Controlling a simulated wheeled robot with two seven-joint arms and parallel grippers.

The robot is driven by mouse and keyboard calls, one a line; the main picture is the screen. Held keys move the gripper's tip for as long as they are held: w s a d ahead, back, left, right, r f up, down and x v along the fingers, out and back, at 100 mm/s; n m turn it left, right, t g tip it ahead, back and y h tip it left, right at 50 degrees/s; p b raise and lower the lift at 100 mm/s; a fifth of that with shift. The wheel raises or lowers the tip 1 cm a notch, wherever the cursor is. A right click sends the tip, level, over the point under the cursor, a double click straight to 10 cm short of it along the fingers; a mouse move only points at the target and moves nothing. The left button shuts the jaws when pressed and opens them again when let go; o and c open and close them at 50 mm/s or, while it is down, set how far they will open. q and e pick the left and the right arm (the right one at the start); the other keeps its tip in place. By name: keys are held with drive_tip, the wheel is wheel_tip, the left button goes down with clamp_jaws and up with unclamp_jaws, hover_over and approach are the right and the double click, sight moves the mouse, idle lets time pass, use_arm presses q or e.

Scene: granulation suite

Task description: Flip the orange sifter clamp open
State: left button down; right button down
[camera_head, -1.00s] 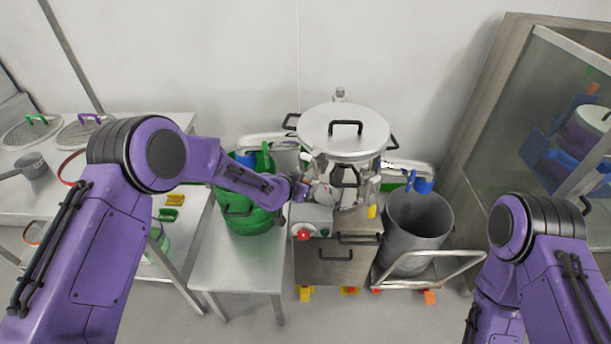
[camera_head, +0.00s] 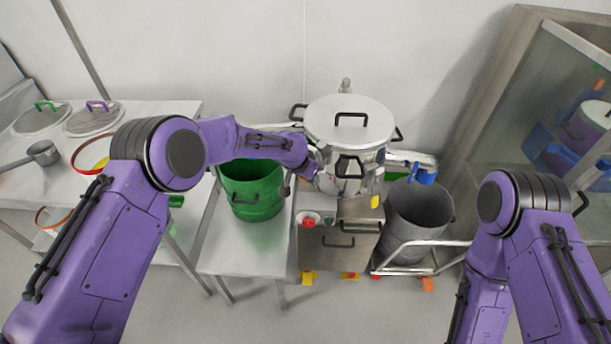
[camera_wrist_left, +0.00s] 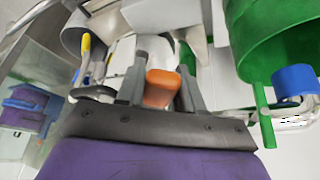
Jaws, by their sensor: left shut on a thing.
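The steel sifter (camera_head: 350,120) stands in the middle of the head view, with a round lid and black handles. The orange clamp (camera_wrist_left: 160,87) shows in the left wrist view as a rounded orange piece between the two grey fingers. My left gripper (camera_wrist_left: 160,92) is shut on the orange clamp. In the head view my left arm reaches in from the left and its wrist ends at the sifter's left side, where the clamp is hidden or too small to make out. My right arm is at the right, its gripper out of view.
A green bucket (camera_head: 252,189) stands on a steel table (camera_head: 243,262) left of the sifter. A grey bin (camera_head: 419,212) sits on a trolley at its right. A red button (camera_head: 308,222) is below the sifter. A glass-fronted cabinet (camera_head: 560,85) stands far right.

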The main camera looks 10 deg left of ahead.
use_arm(q)
drive_tip(key=shift+w+d+r, duration=0.2)
drive_tip(key=shift+w+r, duration=0.4)
drive_tip(key=shift+r, duration=0.35)
use_arm(e)
drive_tip(key=shift+r, duration=0.1)
use_arm(q)
drive_tip(key=c, duration=0.9)
unclamp_jaws()
drive_tip(key=shift+c, duration=0.2)
drive_tip(key=shift+o, duration=0.7)
drive_tip(key=shift+w+d+f, duration=0.1)
drive_tip(key=shift+w+d, duration=0.05)
drive_tip(key=shift+d+f, duration=0.2)
drive_tip(key=shift+a, duration=0.1)
drive_tip(key=b+v, duration=0.1)
drive_tip(key=v, duration=0.3)
drive_tip(key=b+v, duration=0.1)
drive_tip(key=v, duration=0.4)
drive_tip(key=shift+s+r, duration=0.25)
drive_tip(key=shift+s, duration=0.05)
drive_tip(key=shift+s+r, duration=0.15)
drive_tip(key=shift+r, duration=0.2)
use_arm(e)
drive_tip(key=f, duration=0.2)
drive_tip(key=shift+d+f, duration=0.2)
drive_tip(key=shift+f, duration=0.15)
drive_tip(key=shift+w, duration=0.1)
